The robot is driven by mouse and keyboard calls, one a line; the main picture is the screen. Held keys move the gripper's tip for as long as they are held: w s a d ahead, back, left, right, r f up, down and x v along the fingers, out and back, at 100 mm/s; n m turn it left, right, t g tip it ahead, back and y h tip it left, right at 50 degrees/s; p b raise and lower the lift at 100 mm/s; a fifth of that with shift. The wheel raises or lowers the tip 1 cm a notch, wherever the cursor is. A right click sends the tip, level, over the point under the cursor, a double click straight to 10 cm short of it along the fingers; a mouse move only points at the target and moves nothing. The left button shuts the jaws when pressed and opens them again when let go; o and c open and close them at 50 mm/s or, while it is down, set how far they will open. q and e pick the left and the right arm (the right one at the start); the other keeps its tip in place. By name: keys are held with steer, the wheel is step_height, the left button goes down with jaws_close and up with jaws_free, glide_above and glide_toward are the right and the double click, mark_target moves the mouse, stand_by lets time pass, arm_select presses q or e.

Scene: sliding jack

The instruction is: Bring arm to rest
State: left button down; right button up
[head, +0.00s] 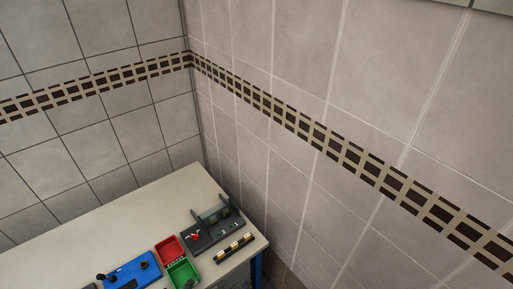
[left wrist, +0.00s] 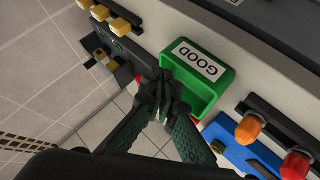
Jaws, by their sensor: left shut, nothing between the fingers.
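My left gripper (left wrist: 166,98) shows in the left wrist view, with its dark fingers together and nothing between them. The green tray also shows in the head view (head: 184,275), at the front of the table. No gripper can be made out in the head view. My right gripper is in neither view.
The pale table (head: 120,215) stands in a tiled corner. On it are a red tray (head: 168,250), a blue device (head: 135,272), a dark fixture (head: 208,232) and a black strip with yellow blocks (head: 234,249). The table's back left part is clear.

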arm_select(q)
steer(key=s+a+r+m+g+y, duration=0.1)
steer(key=s+a+r+m+g, duration=0.25)
steer(key=s, duration=0.55)
steer(key=s+a+r+m+g+y, duration=0.1)
steer(key=s+a+r+m+g, duration=0.25)
steer(key=s, duration=0.55)
step_height(320, 180, down, 41)
steer(key=s+m+g+b, duration=0.1)
steer(key=s+b, duration=0.1)
steer(key=b, duration=0.8)
steer(key=s+f+b, duration=0.4)
steer(key=s+f, duration=0.6)
steer(key=f, duration=0.4)
steer(key=s+f+g+b, duration=0.1)
steer(key=s+f+b, duration=0.4)
steer(key=s+f, duration=0.4)
step_height(320, 180, down, 5)
steer(key=shift+s+r+m+g, duration=0.1)
steer(key=shift+s+m+g, duration=0.2)
steer(key=shift+s, duration=0.05)
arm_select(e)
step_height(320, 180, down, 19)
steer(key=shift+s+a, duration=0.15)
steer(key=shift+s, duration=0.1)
